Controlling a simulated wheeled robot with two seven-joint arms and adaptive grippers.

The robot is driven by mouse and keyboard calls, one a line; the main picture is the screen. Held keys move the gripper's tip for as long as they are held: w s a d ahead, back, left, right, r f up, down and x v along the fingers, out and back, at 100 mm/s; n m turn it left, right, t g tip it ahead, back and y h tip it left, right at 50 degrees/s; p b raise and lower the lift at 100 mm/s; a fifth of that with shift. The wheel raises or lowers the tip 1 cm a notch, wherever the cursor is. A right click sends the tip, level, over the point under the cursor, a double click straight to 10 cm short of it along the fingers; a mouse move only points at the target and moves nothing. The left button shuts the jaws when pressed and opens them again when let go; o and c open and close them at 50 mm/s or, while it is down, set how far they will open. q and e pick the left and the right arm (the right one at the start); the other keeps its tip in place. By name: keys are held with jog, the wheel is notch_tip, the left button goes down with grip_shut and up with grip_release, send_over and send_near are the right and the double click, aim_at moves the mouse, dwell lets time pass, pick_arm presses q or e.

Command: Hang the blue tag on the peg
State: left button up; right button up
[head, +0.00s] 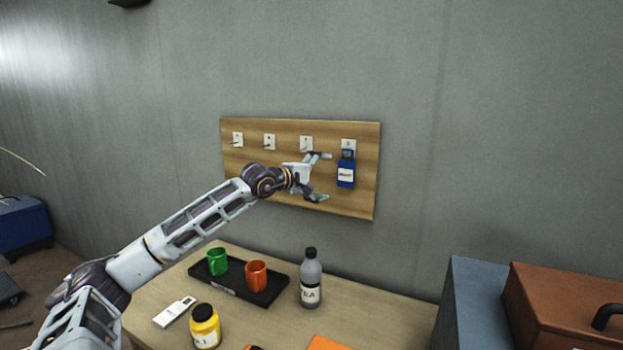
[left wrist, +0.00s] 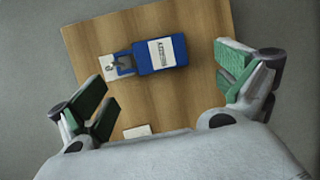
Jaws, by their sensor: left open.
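The blue tag (head: 346,174) hangs upright at the rightmost peg (head: 348,145) of the wooden board (head: 367,200) on the wall. In the left wrist view the tag (left wrist: 160,54) lies ahead of the jaws, with the peg (left wrist: 122,63) showing at its slotted end. My left gripper (head: 324,176) is open and empty, just left of the tag and apart from it. In the left wrist view its green-padded fingers (left wrist: 168,90) are spread wide, with bare board between them. My right gripper is not in view.
Three other pegs (head: 269,142) on the board are empty. Below, a wooden table (head: 390,315) holds a black tray (head: 240,288) with green and orange mugs, a grey bottle (head: 311,282), a yellow jar (head: 205,325) and a white card (head: 175,312). A brown box (head: 565,300) stands right.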

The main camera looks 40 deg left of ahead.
pick_arm(q)
jog(key=shift+v, duration=0.95)
jog(key=shift+d+v, duration=0.1)
jog(key=shift+v, duration=0.6)
jog(key=shift+d+v, duration=0.15)
jog(key=shift+v, duration=0.6)
jog(key=shift+r, duration=0.15)
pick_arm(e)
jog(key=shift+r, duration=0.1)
pick_arm(q)
notch_tip(320, 180, up, 9)
jog(key=p, duration=0.9)
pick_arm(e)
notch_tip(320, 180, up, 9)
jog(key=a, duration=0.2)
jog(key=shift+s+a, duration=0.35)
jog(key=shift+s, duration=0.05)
pick_arm(q)
jog(key=shift+a+r, duration=0.1)
jog(key=shift+r, duration=0.05)
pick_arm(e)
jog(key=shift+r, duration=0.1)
